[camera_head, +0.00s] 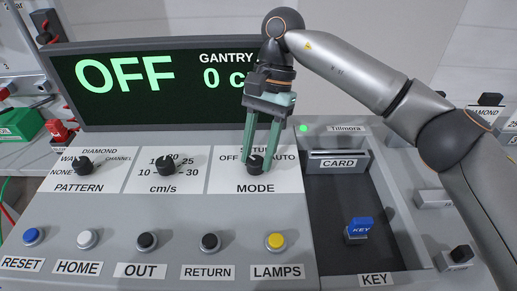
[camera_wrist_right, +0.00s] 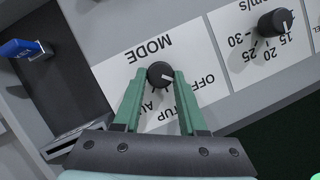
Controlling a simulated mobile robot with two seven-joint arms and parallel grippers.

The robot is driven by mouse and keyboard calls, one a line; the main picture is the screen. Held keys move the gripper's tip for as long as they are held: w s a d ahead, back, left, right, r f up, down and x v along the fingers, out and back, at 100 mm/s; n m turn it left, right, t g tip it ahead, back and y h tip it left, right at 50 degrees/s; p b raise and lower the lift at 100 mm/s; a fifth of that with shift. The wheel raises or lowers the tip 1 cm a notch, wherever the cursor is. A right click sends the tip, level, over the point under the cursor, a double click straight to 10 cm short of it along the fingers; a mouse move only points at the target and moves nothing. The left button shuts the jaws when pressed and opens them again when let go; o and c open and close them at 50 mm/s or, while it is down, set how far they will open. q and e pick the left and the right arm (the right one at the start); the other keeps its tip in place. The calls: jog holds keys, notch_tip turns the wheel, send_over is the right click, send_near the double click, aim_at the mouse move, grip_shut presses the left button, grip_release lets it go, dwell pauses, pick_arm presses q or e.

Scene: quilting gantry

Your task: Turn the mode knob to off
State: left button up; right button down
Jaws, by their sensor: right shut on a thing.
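The mode knob (camera_head: 255,164) is a small black dial on the white MODE plate (camera_head: 276,179), labelled OFF, SETUP and AUTO. My right gripper (camera_head: 259,165) reaches down from above, its two green fingers shut on the knob. In the right wrist view the knob (camera_wrist_right: 158,74) sits between the green fingertips (camera_wrist_right: 161,73). Its white pointer mark faces the OFF label (camera_wrist_right: 203,80). The display (camera_head: 125,80) reads OFF in large green letters. My left gripper is not in view.
The pattern knob (camera_head: 83,164) and speed knob (camera_head: 165,166) stand to the left. Several push buttons line the front, with the yellow LAMPS button (camera_head: 275,241) nearest below. A card slot (camera_head: 338,160) and blue key (camera_head: 360,228) are to the right.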

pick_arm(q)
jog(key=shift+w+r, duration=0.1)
pick_arm(e)
jog(key=shift+c, duration=2.3)
grip_release()
pick_arm(q)
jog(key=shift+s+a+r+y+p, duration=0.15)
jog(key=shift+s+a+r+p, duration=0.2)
jog(key=shift+p, duration=0.4)
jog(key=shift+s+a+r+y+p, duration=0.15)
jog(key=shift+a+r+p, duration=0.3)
jog(key=shift+p, duration=0.3)
pick_arm(e)
jog(key=v, duration=1.2)
jog(key=shift+r, duration=0.25)
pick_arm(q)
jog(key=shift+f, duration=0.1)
